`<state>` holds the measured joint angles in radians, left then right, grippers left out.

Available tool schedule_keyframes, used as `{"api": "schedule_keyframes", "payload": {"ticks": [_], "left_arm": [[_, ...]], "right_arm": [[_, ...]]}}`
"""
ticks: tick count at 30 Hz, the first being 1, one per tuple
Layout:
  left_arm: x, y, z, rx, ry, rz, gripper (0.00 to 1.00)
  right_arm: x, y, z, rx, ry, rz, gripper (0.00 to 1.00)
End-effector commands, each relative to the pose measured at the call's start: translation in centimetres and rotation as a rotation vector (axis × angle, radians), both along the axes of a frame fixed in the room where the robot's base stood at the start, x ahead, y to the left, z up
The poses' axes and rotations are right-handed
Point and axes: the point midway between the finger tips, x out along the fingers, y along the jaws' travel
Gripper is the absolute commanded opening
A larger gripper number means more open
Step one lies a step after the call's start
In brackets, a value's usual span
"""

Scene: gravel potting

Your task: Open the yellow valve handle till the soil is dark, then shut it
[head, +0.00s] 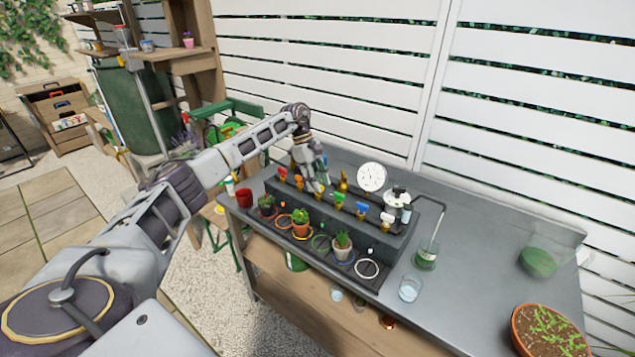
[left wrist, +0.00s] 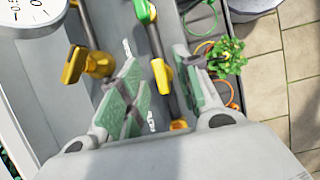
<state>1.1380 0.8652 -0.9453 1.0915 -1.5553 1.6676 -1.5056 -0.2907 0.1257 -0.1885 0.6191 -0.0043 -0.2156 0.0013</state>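The yellow valve handle (left wrist: 162,76) shows in the left wrist view, on a dark pipe between my left gripper's fingers. My left gripper (left wrist: 158,94) is open, one finger pad on each side of the handle, with gaps visible. In the head view my left gripper (head: 318,182) is low over the valve row and partly hides the yellow handle. A leafy green plant in a terracotta pot (head: 301,228) stands on the tray in front; it also shows in the left wrist view (left wrist: 226,58). Its soil is mostly hidden by leaves. My right gripper is not in view.
Neighbouring handles are orange (head: 299,181), green (head: 340,197) and blue (head: 362,207). A white dial gauge (head: 371,177) and brass fitting (left wrist: 88,66) stand behind. A cactus pot (head: 342,245) and glass (head: 410,289) stand nearby. The table's right middle (head: 480,270) is clear.

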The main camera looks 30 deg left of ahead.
Motion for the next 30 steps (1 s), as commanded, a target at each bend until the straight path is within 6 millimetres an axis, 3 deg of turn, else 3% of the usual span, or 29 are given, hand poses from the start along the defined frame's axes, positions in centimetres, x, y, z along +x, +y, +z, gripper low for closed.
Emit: {"api": "schedule_keyframes", "payload": {"ticks": [6, 14, 30], "left_arm": [[0.0, 0.0, 0.0, 0.000, 0.002, 0.000, 0.33], [0.0, 0.4, 1.0, 0.000, 0.001, 0.001, 0.33], [0.4, 3.2, 7.7, 0.000, -0.001, 0.001, 0.33]], "right_arm": [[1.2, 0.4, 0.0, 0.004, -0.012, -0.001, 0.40], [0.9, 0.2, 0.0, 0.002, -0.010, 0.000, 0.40], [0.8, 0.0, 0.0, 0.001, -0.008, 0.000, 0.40]]}}
